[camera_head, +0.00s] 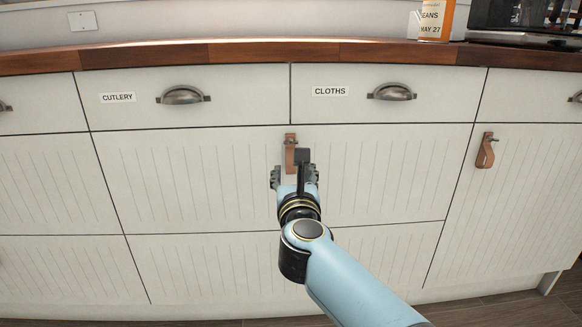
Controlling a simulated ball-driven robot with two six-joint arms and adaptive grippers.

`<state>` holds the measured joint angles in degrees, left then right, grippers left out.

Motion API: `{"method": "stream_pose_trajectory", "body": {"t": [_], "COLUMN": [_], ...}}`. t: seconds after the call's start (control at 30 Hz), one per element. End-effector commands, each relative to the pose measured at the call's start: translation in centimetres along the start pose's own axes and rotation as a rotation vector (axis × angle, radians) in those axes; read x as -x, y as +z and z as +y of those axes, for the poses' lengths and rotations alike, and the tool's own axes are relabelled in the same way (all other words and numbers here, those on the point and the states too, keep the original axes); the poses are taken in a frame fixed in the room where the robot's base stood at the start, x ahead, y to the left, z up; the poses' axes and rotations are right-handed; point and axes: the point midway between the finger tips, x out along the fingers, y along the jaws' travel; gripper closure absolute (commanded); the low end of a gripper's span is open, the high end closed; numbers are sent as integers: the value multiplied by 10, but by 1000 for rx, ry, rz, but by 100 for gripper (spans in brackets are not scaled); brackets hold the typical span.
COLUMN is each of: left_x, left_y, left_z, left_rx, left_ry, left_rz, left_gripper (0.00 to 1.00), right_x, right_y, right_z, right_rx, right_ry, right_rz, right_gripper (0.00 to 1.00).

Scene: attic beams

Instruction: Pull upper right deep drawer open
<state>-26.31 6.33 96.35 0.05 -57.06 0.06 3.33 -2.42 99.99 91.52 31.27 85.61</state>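The wide deep drawer (400,175) is a white grooved front below the two shallow labelled drawers, and it sits flush and shut. Its brown leather strap handle (290,145) hangs near the top middle of the front. My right gripper (294,172) reaches up from the lower right to just below and in front of the strap. Its fingers are spread to either side, with the strap's lower end between or behind them. Part of the gripper hides that end, so I cannot tell whether they touch. My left gripper is not in view.
Above are shut shallow drawers labelled CUTLERY (135,85) and CLOTHS (425,80) with metal cup handles. Another deep drawer front (200,262) lies below. A strap-handled front (520,190) stands right. The wooden worktop (270,50) carries an orange-and-white carton (436,18).

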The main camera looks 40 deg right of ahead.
Motion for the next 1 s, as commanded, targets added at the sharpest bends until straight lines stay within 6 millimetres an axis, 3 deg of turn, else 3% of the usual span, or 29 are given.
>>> {"method": "stream_pose_trajectory", "body": {"t": [0.1, 0.3, 0.63, 0.9, 1.0], "left_x": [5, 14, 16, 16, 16], "left_y": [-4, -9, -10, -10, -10], "left_z": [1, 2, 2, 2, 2], "left_rx": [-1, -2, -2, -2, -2], "left_ry": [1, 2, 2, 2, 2], "left_rz": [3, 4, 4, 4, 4], "left_gripper": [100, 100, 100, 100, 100], "right_x": [-23, -44, -47, -47, -47], "right_y": [-1, -1, -1, -1, -1], "right_z": [0, 0, 0, 0, 0], "right_rx": [3, 4, 4, 4, 4], "right_ry": [1, 2, 2, 2, 2], "right_rz": [-2, 0, 1, 1, 1], "right_gripper": [56, 56, 56, 91, 100]}}
